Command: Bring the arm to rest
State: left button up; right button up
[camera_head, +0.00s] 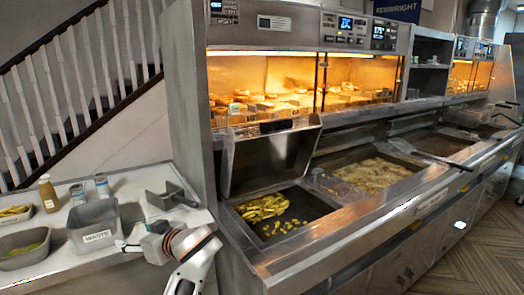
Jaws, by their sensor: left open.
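My left arm comes up from the bottom edge, white with dark and orange bands at the wrist. My left gripper (124,246) points left over the front edge of the white side counter, just below and right of the grey bin labelled WASTE (96,226). It is open, and I see nothing held in it. The fingers are small in the picture, and whether they touch the counter I cannot tell. My right gripper is not in view.
The side counter (140,195) also holds a grey scoop (170,195), a brown bottle (48,194), two small jars and trays with yellow-green pieces. Right stands the steel frying range with open wells (290,212) and a lit food cabinet above. Tiled floor lies far right.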

pick_arm(q)
jog(key=s+d+f+m+t+h, duration=0.1)
jog(key=s+d+f+m+h, duration=0.15)
jog(key=f, duration=0.65)
jog(key=s+d+f+m+t+h, duration=0.15)
jog(key=f+m, duration=0.25)
jog(key=f, duration=0.4)
jog(key=s+d+f+m+h, duration=0.1)
jog(key=s+f+m+h, duration=0.2)
jog(key=f, duration=0.6)
jog(key=s+d+f+m+h, duration=0.2)
jog(key=s, duration=0.5)
jog(key=s+d+f+m+h, duration=0.2)
jog(key=s+f+h, duration=0.1)
jog(key=s, duration=0.4)
jog(key=s+d+f+m+h, duration=0.2)
jog(key=s+d+f, duration=0.1)
jog(key=s, duration=0.5)
jog(key=shift+f+t+h, duration=0.2)
jog(key=shift+t+h, duration=0.1)
jog(key=shift+t, duration=0.15)
